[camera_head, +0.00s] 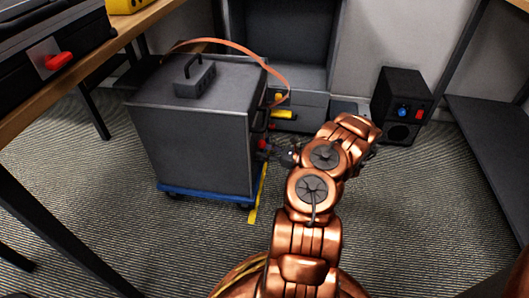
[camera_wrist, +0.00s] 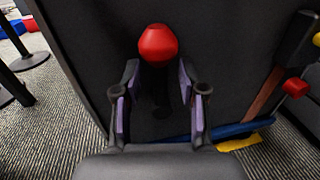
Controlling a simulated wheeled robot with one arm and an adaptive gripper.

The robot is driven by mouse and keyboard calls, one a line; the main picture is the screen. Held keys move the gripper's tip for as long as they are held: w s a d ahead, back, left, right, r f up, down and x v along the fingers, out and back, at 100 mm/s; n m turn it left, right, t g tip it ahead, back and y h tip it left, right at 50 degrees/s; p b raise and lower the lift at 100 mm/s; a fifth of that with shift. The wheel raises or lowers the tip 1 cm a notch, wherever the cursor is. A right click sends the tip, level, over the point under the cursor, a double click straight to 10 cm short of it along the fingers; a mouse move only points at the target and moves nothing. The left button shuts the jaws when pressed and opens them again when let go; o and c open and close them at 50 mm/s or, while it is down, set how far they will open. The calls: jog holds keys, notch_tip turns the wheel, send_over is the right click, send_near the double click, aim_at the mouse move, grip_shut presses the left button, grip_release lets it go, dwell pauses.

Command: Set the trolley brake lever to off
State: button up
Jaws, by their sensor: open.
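The trolley (camera_head: 190,135) is a dark grey box on a blue wheeled base, left of centre in the head view. Its side panel (camera_wrist: 230,55) fills much of the wrist view. A lever with a round red knob (camera_wrist: 158,45) stands out from that panel, its dark stem hanging below the knob; I take it for the brake lever. The knob also shows small in the head view (camera_head: 262,143). My gripper (camera_wrist: 160,95) is open, its fingers either side of the dark stem, with the knob just beyond the fingertips. I cannot tell whether they touch.
An orange cable (camera_head: 235,43) arches over the trolley to a grey cabinet (camera_head: 300,110) behind. A black box (camera_head: 402,105) with blue and red parts stands at right. A wooden bench (camera_head: 110,55) flanks the left. Striped carpet is free in front.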

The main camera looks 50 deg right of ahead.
grip_shut()
dwell(0.3)
dwell(0.4)
